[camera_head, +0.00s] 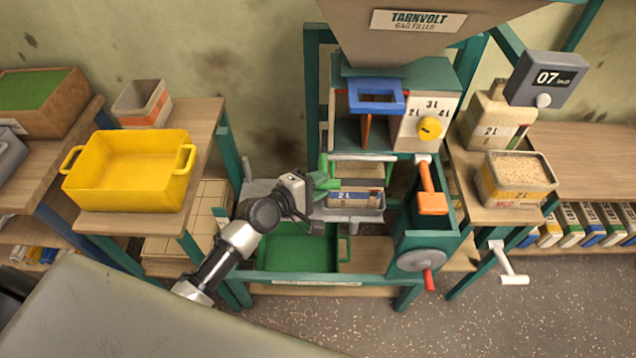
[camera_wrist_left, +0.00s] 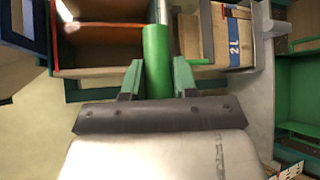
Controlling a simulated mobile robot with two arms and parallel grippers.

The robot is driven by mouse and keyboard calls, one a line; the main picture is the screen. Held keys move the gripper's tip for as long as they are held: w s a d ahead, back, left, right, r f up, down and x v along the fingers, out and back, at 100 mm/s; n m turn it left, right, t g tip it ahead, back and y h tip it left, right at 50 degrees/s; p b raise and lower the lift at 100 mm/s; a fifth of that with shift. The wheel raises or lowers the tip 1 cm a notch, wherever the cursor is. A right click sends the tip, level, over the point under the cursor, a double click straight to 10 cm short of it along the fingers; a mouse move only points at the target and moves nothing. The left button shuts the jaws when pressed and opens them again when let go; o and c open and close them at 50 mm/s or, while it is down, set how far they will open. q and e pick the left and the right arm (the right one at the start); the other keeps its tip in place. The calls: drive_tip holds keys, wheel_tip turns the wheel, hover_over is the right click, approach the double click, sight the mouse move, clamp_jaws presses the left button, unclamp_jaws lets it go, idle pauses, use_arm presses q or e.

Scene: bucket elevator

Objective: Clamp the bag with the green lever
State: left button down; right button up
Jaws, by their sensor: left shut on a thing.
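The green lever (camera_wrist_left: 157,50) stands between the two fingers of my left gripper (camera_wrist_left: 158,80) in the left wrist view, and the gripper is shut on it. In the head view my left gripper (camera_head: 318,184) is at the left side of the filler frame, at the green lever (camera_head: 324,165). The bag (camera_head: 352,197), tan with a blue band, sits on a grey ledge under the filler, just right of the gripper. It also shows in the left wrist view (camera_wrist_left: 225,38), marked 2L. My right gripper is not in view.
An orange handle (camera_head: 431,190) and a crank wheel (camera_head: 422,262) are on the right of the frame. A green tray (camera_head: 300,250) lies below. A yellow bin (camera_head: 130,170) stands on the left table, and a grain box (camera_head: 517,178) on the right one.

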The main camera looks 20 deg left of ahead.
use_arm(q)
drive_tip(key=shift+w+a+r, duration=0.15)
drive_tip(key=shift+w+r, duration=0.05)
drive_tip(key=shift+r, duration=0.25)
drive_tip(key=c, duration=1.1)
unclamp_jaws()
drive_tip(key=shift+o, duration=1.1)
drive_tip(key=shift+f, duration=0.2)
drive_tip(key=shift+s+a, duration=0.1)
drive_tip(key=shift+s, duration=0.15)
drive_tip(key=b+v, duration=0.1)
drive_tip(key=v, duration=0.9)
drive_tip(key=shift+b, duration=0.35)
drive_tip(key=shift+s, duration=0.1)
